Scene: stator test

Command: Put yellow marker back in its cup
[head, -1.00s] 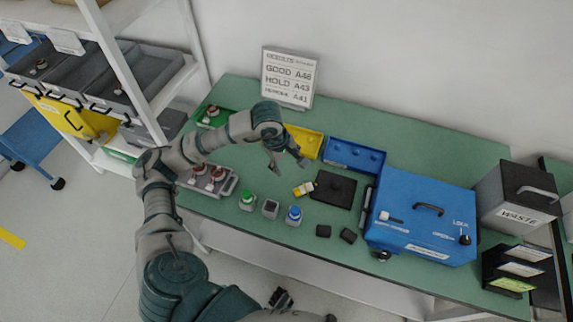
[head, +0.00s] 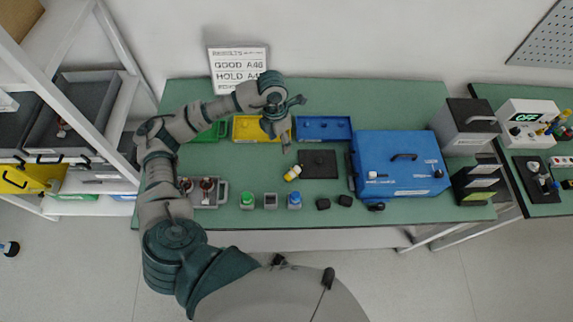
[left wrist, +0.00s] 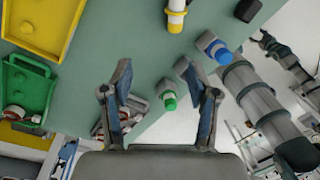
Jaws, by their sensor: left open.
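A short yellow and white cylinder (head: 292,173), which looks like the yellow marker, lies on the green table left of a black square pad (head: 318,164). It also shows at the top of the left wrist view (left wrist: 176,14). My left gripper (head: 291,122) is above the table near the yellow tray, apart from the marker. In the left wrist view its two fingers (left wrist: 157,78) are spread with nothing between them.
Green, yellow (head: 262,128) and blue (head: 323,127) trays line the back. A large blue box (head: 402,164) and a waste bin (head: 465,127) fill the right side. A second table (head: 500,93) lies beyond.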

